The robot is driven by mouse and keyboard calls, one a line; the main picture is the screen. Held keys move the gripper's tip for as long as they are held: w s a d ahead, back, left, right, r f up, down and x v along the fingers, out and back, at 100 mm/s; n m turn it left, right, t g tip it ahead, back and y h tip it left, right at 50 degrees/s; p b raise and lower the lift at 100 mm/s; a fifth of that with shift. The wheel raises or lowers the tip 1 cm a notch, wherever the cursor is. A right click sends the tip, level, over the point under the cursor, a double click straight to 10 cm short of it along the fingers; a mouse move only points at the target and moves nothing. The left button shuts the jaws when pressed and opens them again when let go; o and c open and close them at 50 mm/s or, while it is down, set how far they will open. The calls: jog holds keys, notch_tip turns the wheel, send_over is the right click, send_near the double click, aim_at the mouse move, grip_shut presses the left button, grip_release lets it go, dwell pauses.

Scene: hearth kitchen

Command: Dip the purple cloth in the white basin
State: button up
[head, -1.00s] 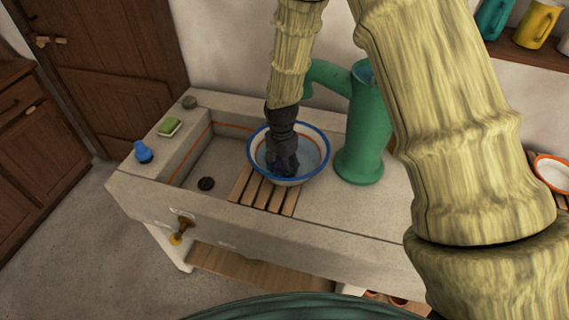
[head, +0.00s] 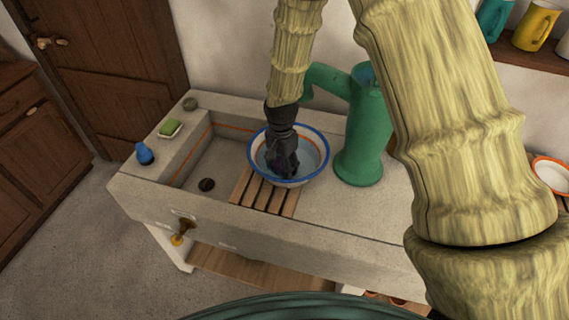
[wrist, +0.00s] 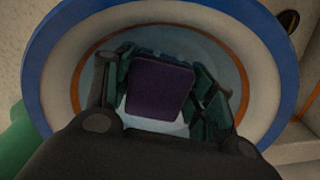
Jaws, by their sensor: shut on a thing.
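The white basin (head: 318,172) with a blue rim stands on a wooden slatted rack at the sink's right side. It holds pale blue water, and an orange ring runs round its inside. My gripper (head: 283,172) points down inside the basin. In the wrist view my gripper (wrist: 160,95) is shut on the purple cloth (wrist: 160,88), a dark folded square between the fingers. The basin (wrist: 38,75) surrounds both in that view. In the head view the cloth is mostly hidden by the fingers. I cannot tell how deep the cloth sits in the water.
A green pump (head: 362,130) stands close to the basin's right. The stone sink (head: 215,165) is empty to the left, with a green soap (head: 170,127) and a blue bottle (head: 145,153) on its left ledge. The slatted rack (head: 262,197) shows in front.

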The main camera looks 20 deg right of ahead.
aim_at(282, 164)
notch_tip(282, 164, up, 11)
jog(key=p, duration=0.8)
dwell(0.6)
dwell(1.3)
